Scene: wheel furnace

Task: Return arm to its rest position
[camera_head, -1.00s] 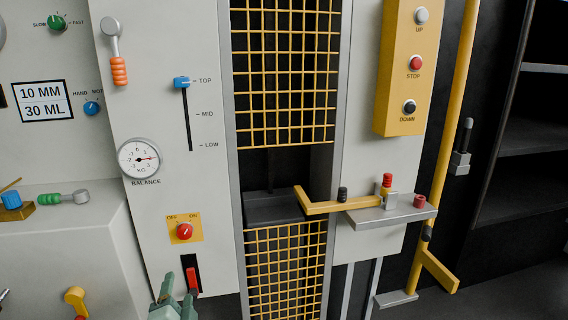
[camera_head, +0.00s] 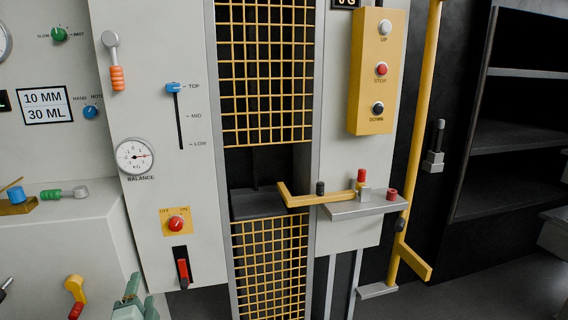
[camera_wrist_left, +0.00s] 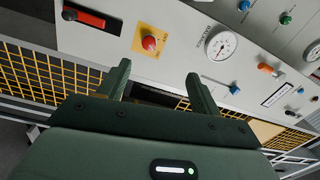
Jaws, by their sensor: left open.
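My left gripper (camera_head: 139,288) is at the bottom edge of the head view, a green two-finger gripper. It is below and left of the red lever (camera_head: 183,270) in its black slot, and looks apart from it. In the left wrist view the same gripper (camera_wrist_left: 160,80) has its two fingers spread with nothing between them. The red knob (camera_wrist_left: 149,42) on its yellow plate shows beyond the fingers. My right gripper is not in view.
A yellow bar (camera_head: 320,200) and grey shelf (camera_head: 365,207) jut out beside the yellow-grid shaft (camera_head: 265,70). A yellow button box (camera_head: 372,75) and yellow pole (camera_head: 420,130) stand right. A grey console (camera_head: 70,225) juts out at left. Dark floor shows at lower right.

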